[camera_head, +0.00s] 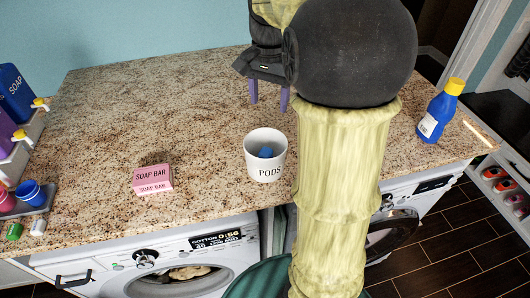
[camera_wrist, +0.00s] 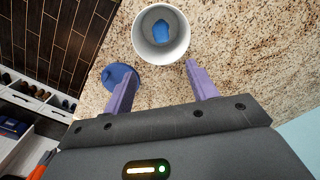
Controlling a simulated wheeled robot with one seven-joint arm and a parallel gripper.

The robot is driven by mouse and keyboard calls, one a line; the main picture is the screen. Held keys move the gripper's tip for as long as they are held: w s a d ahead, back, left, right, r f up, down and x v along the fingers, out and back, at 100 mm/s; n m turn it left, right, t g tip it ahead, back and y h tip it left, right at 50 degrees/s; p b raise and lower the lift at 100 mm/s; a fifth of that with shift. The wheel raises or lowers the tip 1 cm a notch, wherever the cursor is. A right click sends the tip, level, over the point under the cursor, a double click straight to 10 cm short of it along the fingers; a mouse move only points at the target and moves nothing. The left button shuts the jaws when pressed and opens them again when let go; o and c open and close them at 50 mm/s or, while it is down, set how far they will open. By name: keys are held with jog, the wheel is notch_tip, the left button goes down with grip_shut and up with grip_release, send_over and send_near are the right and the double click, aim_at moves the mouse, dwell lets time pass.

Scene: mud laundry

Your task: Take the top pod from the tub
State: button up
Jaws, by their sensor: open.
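The tub (camera_head: 266,160) is a white round container marked "PODS" on the granite counter, left of my arm in the head view. A blue pod (camera_head: 266,152) shows inside it. In the wrist view the tub (camera_wrist: 161,35) is near the top, with the blue pod (camera_wrist: 161,31) seen through its open mouth. My gripper (camera_head: 269,101) is open and empty, its two purple fingers spread. It is behind the tub in the head view, apart from it. In the wrist view the fingertips (camera_wrist: 162,70) lie just below the tub, with bare counter between them.
A pink soap bar box (camera_head: 153,179) lies left of the tub. A blue bottle with a yellow cap (camera_head: 440,109) stands to the right. Dispensers (camera_head: 14,92) and small cups (camera_head: 32,193) are at the far left. The counter behind and left is clear.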

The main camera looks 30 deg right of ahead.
jog(key=p, duration=0.2)
send_over(266, 150)
jog(key=f, duration=1.1)
jog(key=shift+d+f, duration=0.25)
jog(key=shift+d, duration=0.05)
jog(key=shift+p, duration=0.3)
jog(key=shift+a+f+p, duration=0.2)
jog(key=shift+f+p, duration=0.95)
jog(key=shift+f, duration=1.45)
jog(key=c, duration=1.1)
